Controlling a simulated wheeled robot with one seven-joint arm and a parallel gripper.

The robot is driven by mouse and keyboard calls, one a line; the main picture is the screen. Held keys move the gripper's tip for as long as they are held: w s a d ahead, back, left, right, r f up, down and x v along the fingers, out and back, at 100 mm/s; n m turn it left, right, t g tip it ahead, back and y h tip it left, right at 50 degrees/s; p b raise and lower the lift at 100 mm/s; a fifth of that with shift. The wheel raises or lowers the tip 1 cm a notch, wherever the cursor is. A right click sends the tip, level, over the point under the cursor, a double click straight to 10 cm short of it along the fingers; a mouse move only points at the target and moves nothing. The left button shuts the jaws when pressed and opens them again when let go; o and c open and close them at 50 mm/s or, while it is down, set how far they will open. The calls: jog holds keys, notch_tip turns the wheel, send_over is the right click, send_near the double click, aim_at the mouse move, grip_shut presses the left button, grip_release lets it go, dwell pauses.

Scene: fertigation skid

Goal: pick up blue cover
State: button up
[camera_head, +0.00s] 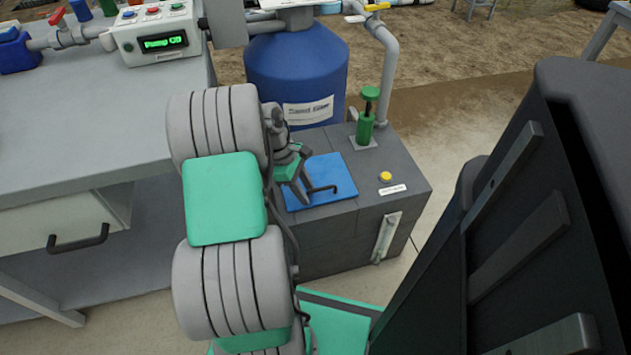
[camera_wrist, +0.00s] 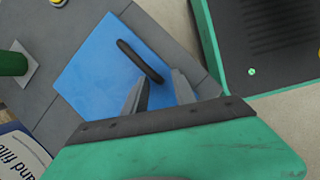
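The blue cover (camera_head: 335,170) is a flat square plate lying on top of the grey block. It fills the middle of the wrist view (camera_wrist: 92,82). A black bar handle (camera_head: 323,189) stands on it; the handle also shows in the wrist view (camera_wrist: 136,58). My gripper (camera_head: 304,197) is over the left part of the cover, close to the handle. In the wrist view its two fingers (camera_wrist: 160,77) are apart, with the near end of the handle appearing between their tips. I cannot tell whether the fingers touch the handle or are still above it.
The grey block (camera_head: 325,235) also carries a green valve (camera_head: 366,122) and a yellow button (camera_head: 385,177). A blue tank (camera_head: 297,75) stands behind it. A grey bench (camera_head: 85,125) with a control box (camera_head: 158,38) is at the left.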

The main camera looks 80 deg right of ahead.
grip_shut()
dwell(1.2)
